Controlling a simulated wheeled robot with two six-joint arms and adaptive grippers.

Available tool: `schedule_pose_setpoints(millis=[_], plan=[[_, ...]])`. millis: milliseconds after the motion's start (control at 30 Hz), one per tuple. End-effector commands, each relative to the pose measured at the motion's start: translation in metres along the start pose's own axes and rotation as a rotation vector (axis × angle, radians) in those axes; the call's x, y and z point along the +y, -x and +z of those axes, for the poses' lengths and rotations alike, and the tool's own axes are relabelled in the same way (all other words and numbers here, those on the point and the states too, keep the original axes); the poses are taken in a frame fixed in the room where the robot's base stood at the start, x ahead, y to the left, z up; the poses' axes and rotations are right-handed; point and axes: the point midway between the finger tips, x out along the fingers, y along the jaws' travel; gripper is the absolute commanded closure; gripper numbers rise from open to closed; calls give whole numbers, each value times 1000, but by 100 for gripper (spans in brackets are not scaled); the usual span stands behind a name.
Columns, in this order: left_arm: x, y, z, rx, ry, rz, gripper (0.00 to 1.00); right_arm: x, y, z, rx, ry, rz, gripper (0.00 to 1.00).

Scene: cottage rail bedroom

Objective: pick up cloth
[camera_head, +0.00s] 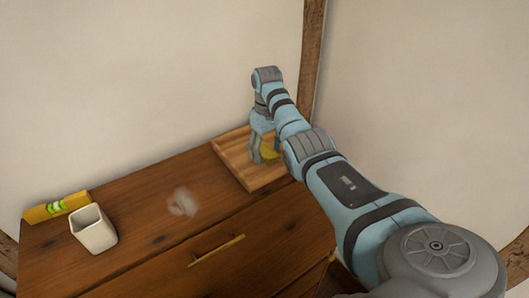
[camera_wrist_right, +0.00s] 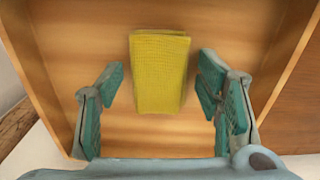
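A folded yellow cloth (camera_wrist_right: 160,72) lies in a shallow wooden tray (camera_wrist_right: 85,40) in the right wrist view. In the head view the cloth (camera_head: 268,149) shows only in part behind my right gripper. My right gripper (camera_wrist_right: 160,100) is open, with its teal finger pads apart on either side of the cloth's near end and not touching it. In the head view the right gripper (camera_head: 263,150) points down over the tray (camera_head: 234,158). My left gripper is not in view.
The tray stands at the back right of a wooden dresser (camera_head: 140,225), near the wall corner. A white square cup (camera_head: 95,232) and a yellow spirit level (camera_head: 55,208) are at the left. A blurred whitish thing (camera_head: 182,203) lies mid-top. The dresser has a brass handle (camera_head: 216,251).

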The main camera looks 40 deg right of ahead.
Motion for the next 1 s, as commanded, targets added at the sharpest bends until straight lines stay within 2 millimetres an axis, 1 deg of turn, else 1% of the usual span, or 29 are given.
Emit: schedule_pose_setpoints(millis=[33,100,200,467,567,667,767,1000], plan=[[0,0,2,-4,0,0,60,-1,0,0,0,1,0,54],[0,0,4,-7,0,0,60,-1,0,0,0,1,0,65],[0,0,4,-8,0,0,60,-1,0,0,0,1,0,78],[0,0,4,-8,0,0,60,-1,1,0,0,1,-1,78],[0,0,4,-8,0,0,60,-2,6,-1,1,3,0,78],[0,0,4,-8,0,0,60,-3,18,-3,3,5,0,79],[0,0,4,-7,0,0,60,-5,34,-4,3,8,0,79],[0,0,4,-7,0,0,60,-9,82,-7,4,16,-1,79]])
